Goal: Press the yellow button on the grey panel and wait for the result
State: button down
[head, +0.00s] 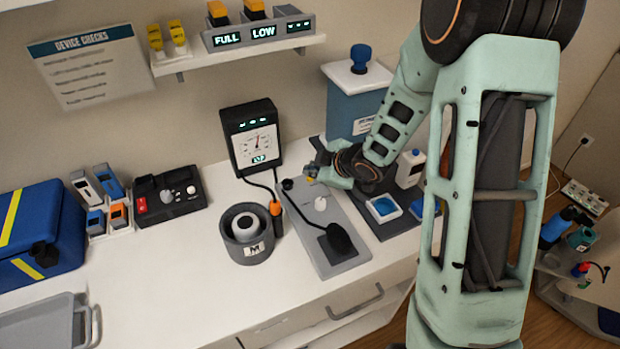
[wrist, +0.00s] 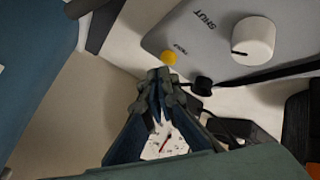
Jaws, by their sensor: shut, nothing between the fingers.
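The grey panel (head: 342,213) lies on the white counter. In the wrist view its face (wrist: 200,35) carries the word SHUT, a white knob (wrist: 253,40) and a small yellow button (wrist: 168,57). In the head view the yellow button (head: 310,181) shows only as a small spot beside my gripper. My gripper (head: 318,170) is shut and empty over the panel's far end. In the wrist view its fingertips (wrist: 160,76) appear right by the yellow button. I cannot tell whether they touch it.
A black meter (head: 253,143) with a dial and green display stands behind the panel. A dark tray (head: 402,221) and blue box (head: 352,105) are at right. Free counter lies front left.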

aim_at(312, 179)
jog(key=shift+f+b, duration=0.45)
jog(key=shift+f, duration=0.15)
dwell(0.7)
jog(key=shift+r, duration=0.15)
jog(key=shift+r+p, duration=0.8)
jog(key=shift+p, duration=0.05)
notch_tip(312, 179, up, 5)
jog(key=p, duration=0.4)
jog(key=shift+p, duration=0.3)
dwell(0.5)
